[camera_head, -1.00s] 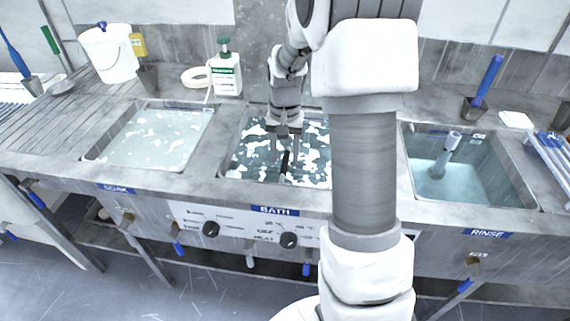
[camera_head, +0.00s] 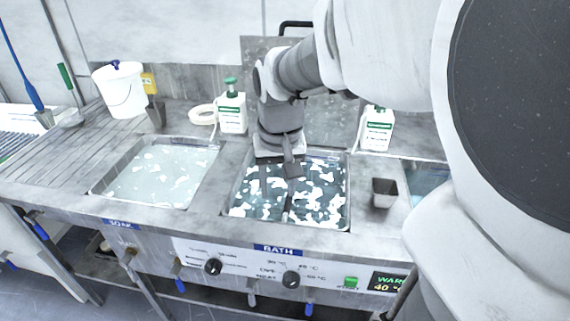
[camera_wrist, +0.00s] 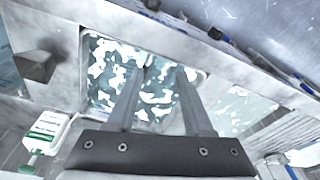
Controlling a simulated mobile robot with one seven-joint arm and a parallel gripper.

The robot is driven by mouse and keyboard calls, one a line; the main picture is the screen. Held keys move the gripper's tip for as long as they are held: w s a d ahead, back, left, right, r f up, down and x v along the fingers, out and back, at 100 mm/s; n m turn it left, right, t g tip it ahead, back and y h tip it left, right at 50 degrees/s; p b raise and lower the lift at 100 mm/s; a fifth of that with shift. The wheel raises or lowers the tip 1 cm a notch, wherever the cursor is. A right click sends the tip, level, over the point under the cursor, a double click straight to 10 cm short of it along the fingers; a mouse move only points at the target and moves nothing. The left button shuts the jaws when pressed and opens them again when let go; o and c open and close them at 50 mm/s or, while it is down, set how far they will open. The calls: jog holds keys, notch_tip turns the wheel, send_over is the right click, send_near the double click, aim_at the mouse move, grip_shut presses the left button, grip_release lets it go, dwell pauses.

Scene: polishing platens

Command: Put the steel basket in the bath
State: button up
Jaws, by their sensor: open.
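The bath (camera_head: 238,213) is the middle basin, filled with dark water under white foam patches. My gripper (camera_head: 278,182) hangs over the bath, pointing down, its fingers apart with nothing held between them. In the wrist view, both fingers (camera_wrist: 161,72) reach out over the foamy water. A thin dark bar (camera_head: 289,206) shows among the foam just below the gripper; I cannot tell whether it is part of the steel basket. No basket body is clearly visible; foam, water and my fingers hide parts of the bath.
The soak basin (camera_head: 165,175) is left of the bath; the rinse basin (camera_head: 428,180) is right, mostly hidden by my arm. A dark cup (camera_head: 384,192) stands on the rim between. Pump bottles (camera_head: 232,112) and a white bucket (camera_head: 120,92) stand behind.

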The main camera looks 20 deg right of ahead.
jog(key=s+a+r+n+t, duration=0.2)
jog(key=s+r, duration=0.1)
jog(key=s, duration=0.3)
jog(key=s+a+r+n+t, duration=0.1)
jog(key=s+a+r+t, duration=0.15)
jog(key=s, duration=0.25)
notch_tip(320, 180, up, 10)
jog(key=p, duration=1)
jog(key=shift+f+g, duration=0.25)
jog(key=shift+g, duration=0.1)
jog(key=shift+a, duration=0.1)
jog(key=shift+s, duration=0.15)
